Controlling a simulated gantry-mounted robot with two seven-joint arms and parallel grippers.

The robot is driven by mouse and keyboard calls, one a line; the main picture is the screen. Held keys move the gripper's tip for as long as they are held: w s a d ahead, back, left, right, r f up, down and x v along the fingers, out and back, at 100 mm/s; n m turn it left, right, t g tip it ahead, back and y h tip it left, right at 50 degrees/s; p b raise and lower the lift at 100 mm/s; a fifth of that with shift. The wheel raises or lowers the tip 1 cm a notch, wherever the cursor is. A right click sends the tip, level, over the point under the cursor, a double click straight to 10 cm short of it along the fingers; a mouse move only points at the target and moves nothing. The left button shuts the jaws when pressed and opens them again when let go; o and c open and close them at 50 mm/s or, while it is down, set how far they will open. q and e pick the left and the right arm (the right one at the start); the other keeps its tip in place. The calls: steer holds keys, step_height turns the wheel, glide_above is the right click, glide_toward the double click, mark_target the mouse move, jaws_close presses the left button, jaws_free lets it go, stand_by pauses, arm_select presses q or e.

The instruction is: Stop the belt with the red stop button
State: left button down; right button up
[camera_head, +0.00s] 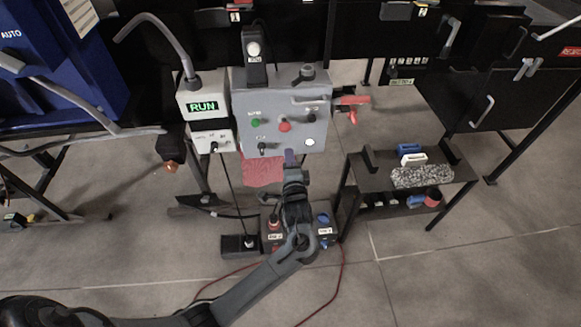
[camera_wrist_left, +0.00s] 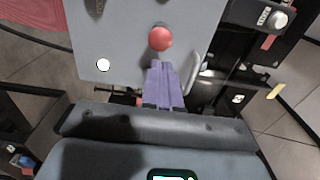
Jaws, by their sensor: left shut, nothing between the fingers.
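The red stop button (camera_head: 285,127) is a round knob on the front of the grey control box, between a green button (camera_head: 255,122) and a black knob (camera_head: 311,117). It also shows in the left wrist view (camera_wrist_left: 160,38), just beyond my fingertips. My left gripper (camera_head: 290,157) points at the box from below. Its purple fingers are shut with nothing between them. In the left wrist view the fingertips (camera_wrist_left: 162,64) appear close to the button, with a small gap in the picture. Whether they touch it I cannot tell. My right gripper is in neither view.
A small display (camera_head: 203,106) left of the box reads RUN in green. A white button (camera_head: 309,142) sits lower right on the panel. A red cloth (camera_head: 262,170) hangs below the box. A dark shelf (camera_head: 370,180) stands to the right with several items.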

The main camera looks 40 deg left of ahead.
mark_target(285, 129)
arm_select(q)
steer(key=b+x, duration=0.2)
steer(key=x, duration=0.6)
steer(key=shift+f+b, duration=0.15)
steer(key=shift+b, duration=0.2)
steer(key=shift+w+a, duration=0.35)
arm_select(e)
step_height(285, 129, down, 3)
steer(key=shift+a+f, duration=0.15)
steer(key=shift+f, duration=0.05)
